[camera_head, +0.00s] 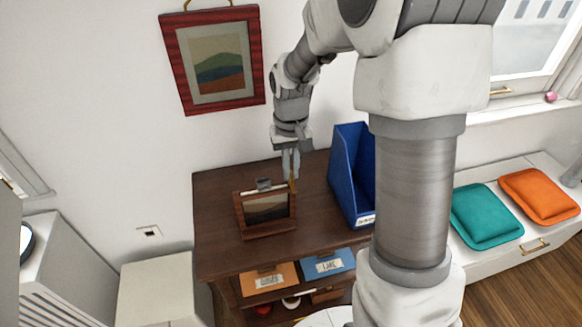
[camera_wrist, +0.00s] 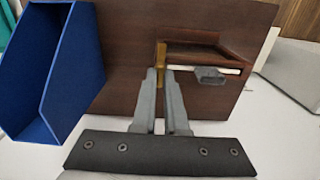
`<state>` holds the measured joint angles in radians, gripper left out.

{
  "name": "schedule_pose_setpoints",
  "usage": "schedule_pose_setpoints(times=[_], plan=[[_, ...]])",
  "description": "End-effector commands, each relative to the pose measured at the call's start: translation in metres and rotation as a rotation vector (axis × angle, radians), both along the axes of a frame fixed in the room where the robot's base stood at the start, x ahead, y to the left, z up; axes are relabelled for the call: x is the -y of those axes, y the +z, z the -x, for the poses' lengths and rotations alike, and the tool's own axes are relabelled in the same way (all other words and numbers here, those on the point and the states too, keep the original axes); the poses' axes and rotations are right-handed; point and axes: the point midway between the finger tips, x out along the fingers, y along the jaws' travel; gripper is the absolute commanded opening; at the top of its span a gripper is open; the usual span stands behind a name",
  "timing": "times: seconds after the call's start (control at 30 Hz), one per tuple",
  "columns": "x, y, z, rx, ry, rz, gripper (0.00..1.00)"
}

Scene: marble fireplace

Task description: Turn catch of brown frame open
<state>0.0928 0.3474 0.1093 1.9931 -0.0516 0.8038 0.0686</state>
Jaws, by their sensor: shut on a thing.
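The brown frame (camera_head: 237,213) stands on a dark wooden cabinet top, with a dark panel in it. In the wrist view the frame (camera_wrist: 205,36) is seen from above and behind, with a grey piece (camera_wrist: 209,75) on a white strip at its edge. The brass catch (camera_wrist: 160,55) is an upright bar at one end of the frame. My gripper (camera_wrist: 160,73) is shut on the catch, with the fingertips at either side of its lower part. In the head view my gripper (camera_head: 291,174) points down at the frame's right upper corner. The fingertips partly hide the catch.
A blue file holder (camera_head: 346,163) stands right of the frame on the cabinet top (camera_head: 215,190). A red-framed picture (camera_head: 172,62) hangs on the wall behind. The cabinet top left of the frame is clear. Labelled orange and blue items (camera_head: 268,279) lie on the shelf below.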

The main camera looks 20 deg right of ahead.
Motion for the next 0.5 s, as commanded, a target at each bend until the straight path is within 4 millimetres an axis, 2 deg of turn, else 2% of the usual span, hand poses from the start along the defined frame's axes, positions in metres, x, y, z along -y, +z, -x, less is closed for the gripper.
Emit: schedule_pose_setpoints(times=[0.5], plan=[[-0.0003, 0.0001, 0.0002, 0.000, 0.040, 0.000, 0.00]])
